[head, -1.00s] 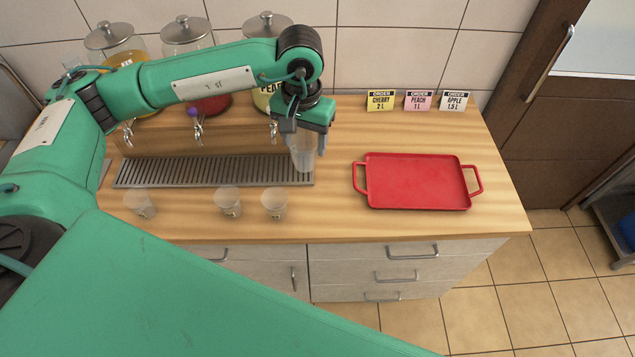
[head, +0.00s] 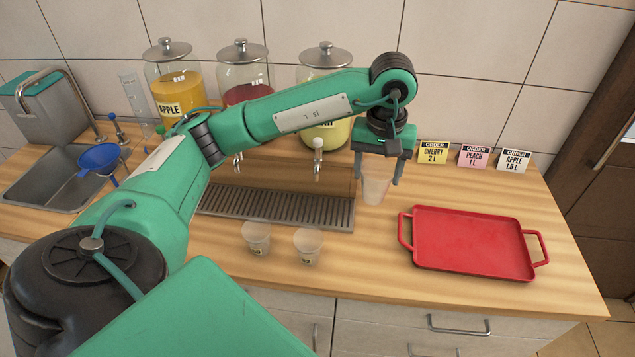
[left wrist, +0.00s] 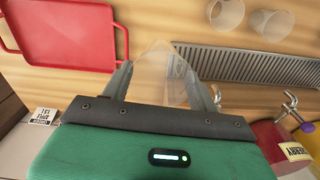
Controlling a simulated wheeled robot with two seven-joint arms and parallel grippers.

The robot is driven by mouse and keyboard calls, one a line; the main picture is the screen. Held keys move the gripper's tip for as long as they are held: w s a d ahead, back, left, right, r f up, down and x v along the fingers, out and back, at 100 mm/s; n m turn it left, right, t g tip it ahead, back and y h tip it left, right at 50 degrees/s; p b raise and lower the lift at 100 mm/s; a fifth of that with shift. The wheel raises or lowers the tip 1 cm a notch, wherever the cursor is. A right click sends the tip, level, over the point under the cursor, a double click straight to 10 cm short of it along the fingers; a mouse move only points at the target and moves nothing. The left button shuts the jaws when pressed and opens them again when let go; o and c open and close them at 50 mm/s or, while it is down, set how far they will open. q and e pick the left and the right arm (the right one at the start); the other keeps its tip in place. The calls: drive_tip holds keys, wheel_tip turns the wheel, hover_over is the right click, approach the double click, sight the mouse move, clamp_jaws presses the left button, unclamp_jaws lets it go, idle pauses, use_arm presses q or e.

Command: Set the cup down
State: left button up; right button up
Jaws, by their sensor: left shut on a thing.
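My left gripper (head: 378,175) is shut on a clear plastic cup (head: 375,188) and holds it upright above the counter, between the drip grate and the red tray. In the left wrist view the cup (left wrist: 160,75) sits between the two fingers, with the red tray (left wrist: 70,50) to its left and the grate to its right. The red tray (head: 470,245) is empty in the head view, right of the cup. I cannot tell exactly how high the cup's base is above the wood. My right gripper is not in view.
Two empty cups stand in front of the drip grate (head: 280,209): one left (head: 256,238), one right (head: 308,245). Juice dispensers with taps stand behind it. Order cards (head: 473,157) line the wall. A sink (head: 50,180) and blue funnel (head: 100,158) are at far left.

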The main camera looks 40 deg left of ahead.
use_arm(q)
drive_tip(key=shift+w+a+r+n, duration=0.1)
drive_tip(key=shift+a+r+n, duration=0.2)
drive_tip(key=shift+r, duration=0.2)
drive_tip(key=shift+w+a+r+n, duration=0.1)
drive_tip(key=shift+a+r+n, duration=0.15)
drive_tip(key=shift+r, duration=0.2)
wheel_tip(320, 180, down, 20)
drive_tip(key=p, duration=0.6)
drive_tip(key=shift+r, duration=0.2)
drive_tip(key=shift+f, duration=0.1)
drive_tip(key=shift+f+b, duration=0.15)
drive_tip(key=shift+b, duration=0.15)
drive_tip(key=o, duration=0.9)
drive_tip(key=shift+o, duration=0.2)
